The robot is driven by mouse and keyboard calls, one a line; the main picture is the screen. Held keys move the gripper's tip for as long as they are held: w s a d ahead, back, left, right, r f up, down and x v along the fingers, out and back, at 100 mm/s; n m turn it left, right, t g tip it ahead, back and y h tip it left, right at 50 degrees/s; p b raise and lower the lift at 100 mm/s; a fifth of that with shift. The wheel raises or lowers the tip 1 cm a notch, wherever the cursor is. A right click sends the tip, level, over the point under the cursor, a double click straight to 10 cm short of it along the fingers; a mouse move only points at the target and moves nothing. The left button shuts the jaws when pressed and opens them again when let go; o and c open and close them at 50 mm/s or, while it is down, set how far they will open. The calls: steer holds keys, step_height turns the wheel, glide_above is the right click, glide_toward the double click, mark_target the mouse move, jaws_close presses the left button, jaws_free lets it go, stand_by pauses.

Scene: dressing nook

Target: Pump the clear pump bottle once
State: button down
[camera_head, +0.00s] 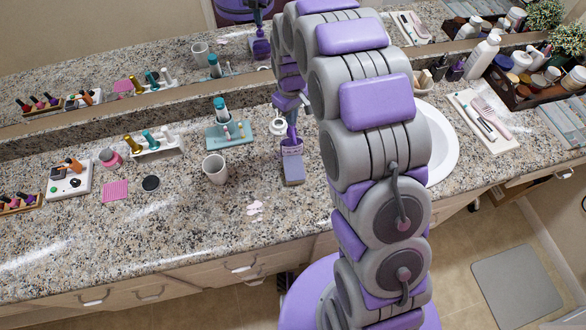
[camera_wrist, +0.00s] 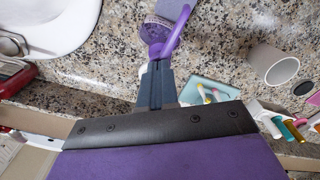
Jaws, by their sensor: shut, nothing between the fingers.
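I cannot make out a clear pump bottle for certain in either view. A white pump bottle (camera_head: 484,54) stands at the back right of the counter in the head view, left of the dark tray. My gripper (camera_wrist: 155,72) is shut and empty, pointing down over the counter in the wrist view. Its tips appear close to a purple brush-like item (camera_wrist: 157,29), which also shows in the head view (camera_head: 292,148); I cannot tell whether they touch. My arm hides part of the counter and sink in the head view.
A beige cup (camera_head: 215,169) and a teal tray (camera_head: 229,136) stand left of the purple item. The white sink (camera_head: 441,145) is right of my arm. A dark tray of bottles (camera_head: 518,92) stands at the right. The front middle counter is mostly clear.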

steer(key=shift+f, duration=0.6)
steer(key=shift+r, duration=0.15)
steer(key=shift+r+p, duration=0.6)
steer(key=shift+r, duration=0.65)
steer(key=shift+r, duration=0.1)
steer(key=shift+r+p, duration=1.25)
steer(key=shift+r, duration=1.65)
